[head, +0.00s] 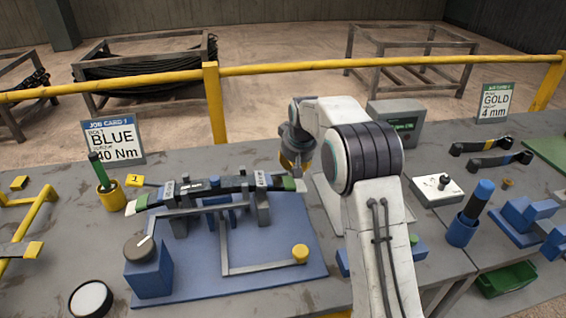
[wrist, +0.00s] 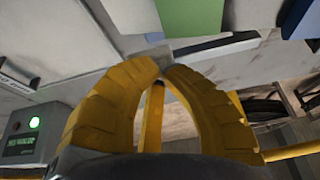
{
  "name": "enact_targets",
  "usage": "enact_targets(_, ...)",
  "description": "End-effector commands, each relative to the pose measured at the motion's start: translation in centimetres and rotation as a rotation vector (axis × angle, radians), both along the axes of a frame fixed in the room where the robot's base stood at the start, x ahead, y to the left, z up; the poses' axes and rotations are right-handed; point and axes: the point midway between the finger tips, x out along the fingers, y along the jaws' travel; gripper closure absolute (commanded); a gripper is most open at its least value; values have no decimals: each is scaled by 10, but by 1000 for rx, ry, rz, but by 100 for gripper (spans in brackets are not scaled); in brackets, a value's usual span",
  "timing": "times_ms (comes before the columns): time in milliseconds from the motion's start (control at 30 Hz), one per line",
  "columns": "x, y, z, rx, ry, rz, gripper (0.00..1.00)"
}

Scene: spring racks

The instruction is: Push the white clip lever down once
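A dark leaf spring (head: 228,185) lies across the fixture on the blue plate (head: 275,283), with green marks near both ends. A pale piece (head: 300,186) shows at its right end, but I cannot tell if it is the white clip lever. My gripper (head: 297,170) hangs above and close to that right end. In the wrist view the yellow fingertips (wrist: 162,70) meet or nearly meet, with nothing held between them. Beyond them are a green block (wrist: 190,16) and a grey bar with a pale edge (wrist: 215,46). Contact cannot be told.
A blue block with a grey knob (head: 139,248) stands at the plate's front left. A bent grey arm with a yellow knob (head: 300,253) crosses the plate. A grey box with a green display (head: 396,123) stands behind my arm. The yellow rail (head: 320,68) runs behind the table.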

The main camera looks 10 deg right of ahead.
Motion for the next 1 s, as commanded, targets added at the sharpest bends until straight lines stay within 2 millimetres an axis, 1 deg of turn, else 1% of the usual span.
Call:
enact_targets(33, 0, 1, 6, 0, 2, 1, 100)
enact_targets(200, 0, 0, 21, 0, 2, 0, 100)
enact_targets(1000, 0, 0, 91, 0, -1, 0, 100)
